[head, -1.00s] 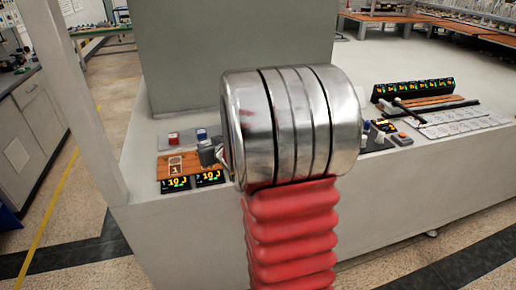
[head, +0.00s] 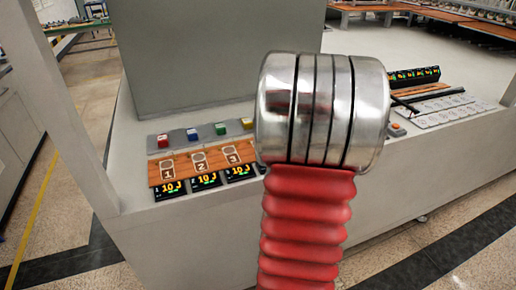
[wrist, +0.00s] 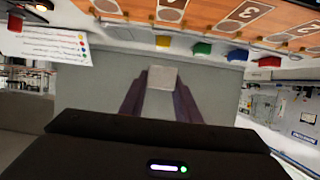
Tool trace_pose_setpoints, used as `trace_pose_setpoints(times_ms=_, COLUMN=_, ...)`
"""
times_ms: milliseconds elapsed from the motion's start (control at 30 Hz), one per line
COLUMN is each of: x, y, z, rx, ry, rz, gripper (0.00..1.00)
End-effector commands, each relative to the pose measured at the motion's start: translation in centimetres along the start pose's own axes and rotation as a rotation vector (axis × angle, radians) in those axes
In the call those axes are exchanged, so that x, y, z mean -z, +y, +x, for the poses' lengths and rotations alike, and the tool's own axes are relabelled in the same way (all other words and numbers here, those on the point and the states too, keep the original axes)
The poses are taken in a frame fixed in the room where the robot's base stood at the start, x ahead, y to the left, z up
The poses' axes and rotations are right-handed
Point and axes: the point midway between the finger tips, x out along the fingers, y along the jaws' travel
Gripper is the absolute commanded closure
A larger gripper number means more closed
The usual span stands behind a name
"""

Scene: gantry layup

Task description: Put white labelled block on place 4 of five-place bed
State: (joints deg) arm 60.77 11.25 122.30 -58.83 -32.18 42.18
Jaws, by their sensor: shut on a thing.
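My gripper (wrist: 161,92) shows in the wrist view with its two dark fingers shut on a pale grey-white block (wrist: 163,76); no label can be read on it. The wooden five-place bed (wrist: 205,13) runs along the top of that view, upside down, with the block apart from it. In the head view the bed (head: 180,173) shows places 1, 2 and 3, each with a ring mark; my arm hides the rest. The gripper and block are hidden there too.
Red (head: 162,140), blue (head: 192,134), green (head: 220,128) and yellow (head: 246,123) pieces stand in a row behind the bed. Lit displays (head: 205,180) line its front edge. A card with coloured dots (wrist: 55,42) shows in the wrist view. A grey column (head: 190,60) rises behind.

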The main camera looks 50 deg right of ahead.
Motion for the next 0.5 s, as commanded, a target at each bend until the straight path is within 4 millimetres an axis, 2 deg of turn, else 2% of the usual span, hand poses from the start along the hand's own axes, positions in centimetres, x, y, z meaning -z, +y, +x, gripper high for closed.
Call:
trace_pose_setpoints(times_ms=267, x=-0.7, y=-0.4, z=0.4, rx=0.007, ry=-0.001, rz=-0.001, gripper=0.95)
trace_pose_setpoints(times_ms=500, x=-4.2, y=-0.4, z=1.9, rx=0.007, ry=-0.004, rz=0.0, gripper=0.95)
